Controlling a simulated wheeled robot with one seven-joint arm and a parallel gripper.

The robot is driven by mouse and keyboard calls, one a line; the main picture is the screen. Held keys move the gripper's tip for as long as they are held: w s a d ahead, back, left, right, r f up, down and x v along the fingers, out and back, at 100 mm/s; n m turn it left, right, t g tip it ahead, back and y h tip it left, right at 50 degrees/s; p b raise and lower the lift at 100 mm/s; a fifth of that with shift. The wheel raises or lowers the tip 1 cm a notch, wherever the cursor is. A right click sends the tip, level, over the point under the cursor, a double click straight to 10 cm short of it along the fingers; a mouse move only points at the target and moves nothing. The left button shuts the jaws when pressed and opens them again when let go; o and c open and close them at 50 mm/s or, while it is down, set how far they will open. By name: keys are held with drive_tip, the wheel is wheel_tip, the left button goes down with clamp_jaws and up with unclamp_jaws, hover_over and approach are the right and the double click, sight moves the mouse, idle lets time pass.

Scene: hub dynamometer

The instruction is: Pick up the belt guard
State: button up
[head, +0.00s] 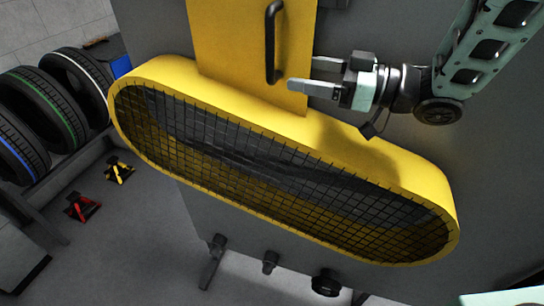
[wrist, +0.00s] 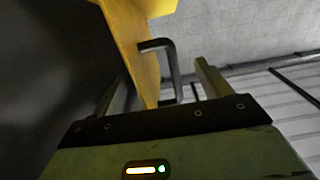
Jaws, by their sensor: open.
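The belt guard (head: 330,143) is a long yellow oval cover with a dark mesh front, mounted on a grey machine face in the head view. A yellow plate (head: 235,50) rises from its top and bears a black bar handle (head: 271,42). My gripper (head: 303,76) is open and empty, to the right of the handle's lower end and above the guard. In the wrist view, the handle (wrist: 172,70) and yellow plate (wrist: 138,45) show between and beyond the fingers of my gripper (wrist: 160,90). I cannot see contact between the fingers and the handle.
Several tyres (head: 40,120) stand on a rack at the left. A yellow jack stand (head: 119,169) and a red jack stand (head: 81,206) are on the floor. Dark fittings (head: 326,283) stick out below the guard. The floor at lower left is mostly clear.

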drive_tip(key=p+x, duration=0.1)
drive_tip(key=x, duration=0.1)
drive_tip(key=p+x, duration=0.2)
drive_tip(key=shift+w+a+r, duration=0.1)
drive_tip(key=shift+w+r, duration=0.05)
drive_tip(key=shift+r, duration=0.1)
drive_tip(key=shift+w+a+f, duration=0.15)
drive_tip(key=shift+a, duration=0.2)
clamp_jaws()
